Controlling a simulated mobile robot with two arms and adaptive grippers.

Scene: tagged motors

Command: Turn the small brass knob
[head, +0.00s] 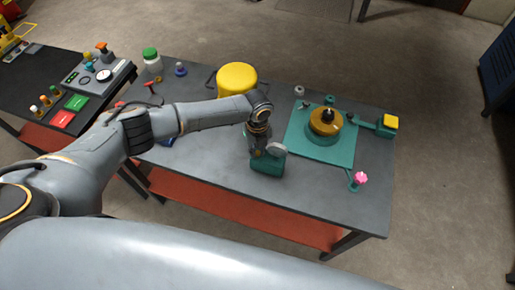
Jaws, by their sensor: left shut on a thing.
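My left gripper (258,148) reaches in from the left and points down at a small teal unit (267,167) near the middle of the table. The unit has a pale grey round face (277,149) at its top right. The gripper is shut at the unit's upper left. A small brass-coloured bit, which I take for the small brass knob (257,154), shows at the fingertips; most of it is hidden by the gripper. My right gripper is out of view.
On the grey table (215,172), a yellow round container (237,77) stands behind my wrist. A teal plate (345,151) at right carries a brass disc (325,122) with a dark top. A pink knob (361,178) stands near the right edge.

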